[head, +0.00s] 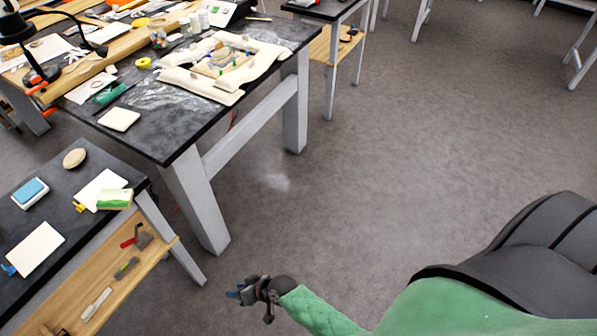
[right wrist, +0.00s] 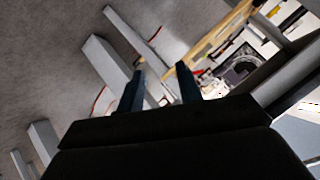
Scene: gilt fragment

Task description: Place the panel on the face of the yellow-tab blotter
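The yellow-tab blotter (head: 97,183) is a white sheet on the dark near-left table, its yellow tab (head: 79,208) at the lower left corner. A small green-and-cream block (head: 114,199), which may be the panel, overlaps the blotter's lower right part near the table edge. I cannot tell whether it lies fully on the sheet. My right gripper (head: 250,291) is over the floor, right of this table and apart from it. In the right wrist view its two fingers (right wrist: 160,88) are apart with nothing between them. My left gripper is not in view.
A blue-tab white blotter (head: 35,248), a blue sponge-like block in a white tray (head: 30,194) and a beige oval (head: 75,158) share the near table (head: 60,205). Tools lie on its lower shelf (head: 105,285). A cluttered table (head: 165,130) stands behind. The floor is clear.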

